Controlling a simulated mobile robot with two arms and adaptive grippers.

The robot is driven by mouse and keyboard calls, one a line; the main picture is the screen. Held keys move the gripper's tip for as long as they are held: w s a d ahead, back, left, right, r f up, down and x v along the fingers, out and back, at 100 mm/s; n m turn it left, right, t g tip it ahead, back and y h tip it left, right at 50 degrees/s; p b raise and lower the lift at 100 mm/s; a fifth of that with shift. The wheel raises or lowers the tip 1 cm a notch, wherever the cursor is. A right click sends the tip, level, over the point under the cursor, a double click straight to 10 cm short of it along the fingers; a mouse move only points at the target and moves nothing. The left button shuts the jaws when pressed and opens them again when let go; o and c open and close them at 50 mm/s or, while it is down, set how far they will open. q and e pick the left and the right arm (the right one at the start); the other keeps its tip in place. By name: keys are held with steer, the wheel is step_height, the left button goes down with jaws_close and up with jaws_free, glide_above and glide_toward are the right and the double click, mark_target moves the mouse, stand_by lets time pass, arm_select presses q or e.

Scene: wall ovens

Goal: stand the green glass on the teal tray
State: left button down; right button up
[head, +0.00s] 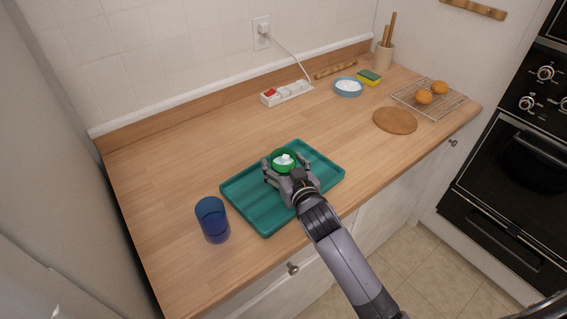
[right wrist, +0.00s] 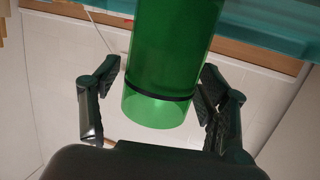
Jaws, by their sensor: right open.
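The green glass (head: 284,154) is upright within the outline of the teal tray (head: 262,221) in the head view. Its base is hidden there, so contact with the tray floor cannot be seen directly. My right gripper (head: 288,168) is around the glass from the front, with a finger on each side. In the right wrist view the glass (right wrist: 165,60) stands between the open fingers of the gripper (right wrist: 160,78), with gaps on both sides. The tray (right wrist: 275,30) fills the top edge there. My left gripper is not in view.
A blue glass (head: 212,222) stands on the counter left of the tray.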

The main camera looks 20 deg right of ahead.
steer(key=shift+r, duration=0.1)
steer(key=b+v, duration=0.1)
steer(key=v, duration=0.9)
steer(key=shift+s+b, duration=0.3)
steer(key=shift+s+r, duration=0.2)
steer(key=shift+s, duration=0.45)
steer(key=shift+s+f, duration=0.1)
